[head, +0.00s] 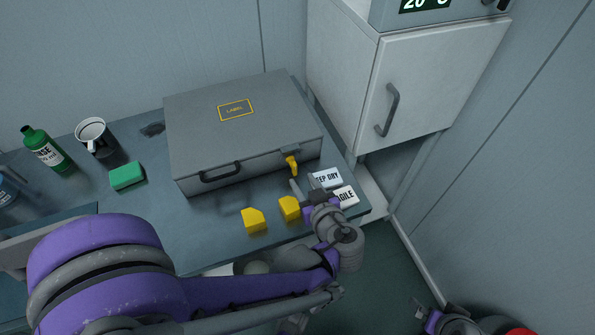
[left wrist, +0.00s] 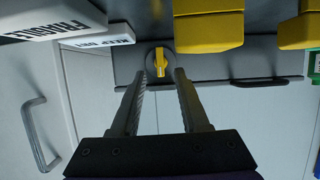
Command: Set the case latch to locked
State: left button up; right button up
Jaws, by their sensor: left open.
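The grey case (head: 240,120) lies on the table with its front towards me. Its yellow latch (head: 291,165) sits at the right end of the front face; the lever looks upright, slightly tilted. In the left wrist view the latch (left wrist: 160,62) is a yellow lever on a dark round base, lined up between my fingers. My left gripper (head: 305,184) is open and empty, in front of and just below the latch, with the fingertips apart from it. Part of what looks like my right gripper (head: 430,317) shows at the bottom; its jaws are unclear.
Two yellow blocks (head: 254,219) (head: 289,208) stand close left of my left gripper. A white cabinet (head: 425,85) stands at right.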

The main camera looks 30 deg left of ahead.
pick_arm(q)
jog(key=shift+v, duration=1.7)
pick_arm(e)
jog(key=shift+r, duration=0.2)
